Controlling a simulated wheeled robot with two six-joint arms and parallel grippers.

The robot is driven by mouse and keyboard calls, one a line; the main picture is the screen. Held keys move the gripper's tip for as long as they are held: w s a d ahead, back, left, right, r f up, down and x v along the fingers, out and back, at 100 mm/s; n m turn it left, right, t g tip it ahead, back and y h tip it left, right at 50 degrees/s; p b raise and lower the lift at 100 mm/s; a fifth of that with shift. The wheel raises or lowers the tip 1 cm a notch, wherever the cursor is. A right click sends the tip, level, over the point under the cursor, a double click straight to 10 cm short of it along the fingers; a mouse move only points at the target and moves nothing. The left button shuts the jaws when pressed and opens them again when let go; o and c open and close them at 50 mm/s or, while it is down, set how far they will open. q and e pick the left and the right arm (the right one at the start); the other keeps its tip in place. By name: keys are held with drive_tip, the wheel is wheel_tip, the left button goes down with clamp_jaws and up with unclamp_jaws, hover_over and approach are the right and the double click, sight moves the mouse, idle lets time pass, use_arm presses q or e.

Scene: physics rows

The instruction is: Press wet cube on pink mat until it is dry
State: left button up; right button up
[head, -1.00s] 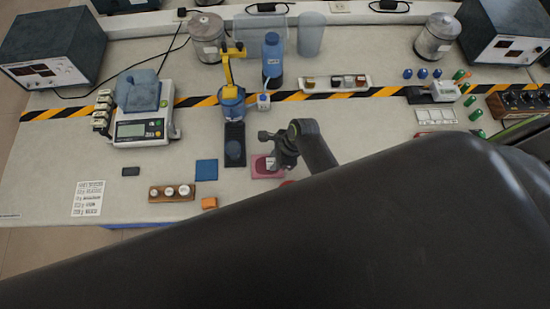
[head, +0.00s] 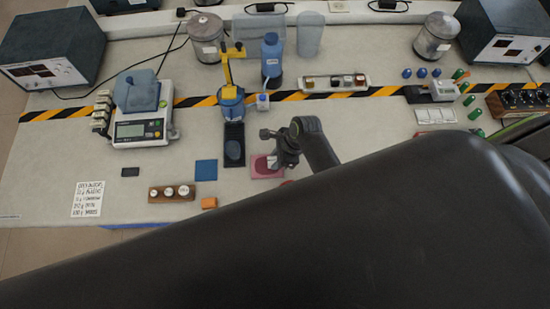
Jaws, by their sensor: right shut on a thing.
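The pink mat (head: 258,171) lies on the bench near the middle of the head view. My right gripper (head: 273,155) is over the mat, coming in from the right, with its fingers shut. It holds a small pale cube (head: 272,162) low at the mat; the fingers hide most of it. I cannot tell whether the cube touches the mat or how wet it is. My left gripper is not in view.
A blue mat (head: 206,170), a dark tray (head: 234,131) and an orange block (head: 209,202) lie left of the pink mat. A wooden weight block (head: 158,195) and a scale (head: 140,132) are further left. A blue bottle (head: 272,62) stands behind. My arm hides the front right.

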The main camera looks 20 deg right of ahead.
drive_tip(key=shift+r, duration=0.15)
drive_tip(key=shift+r, duration=2.5)
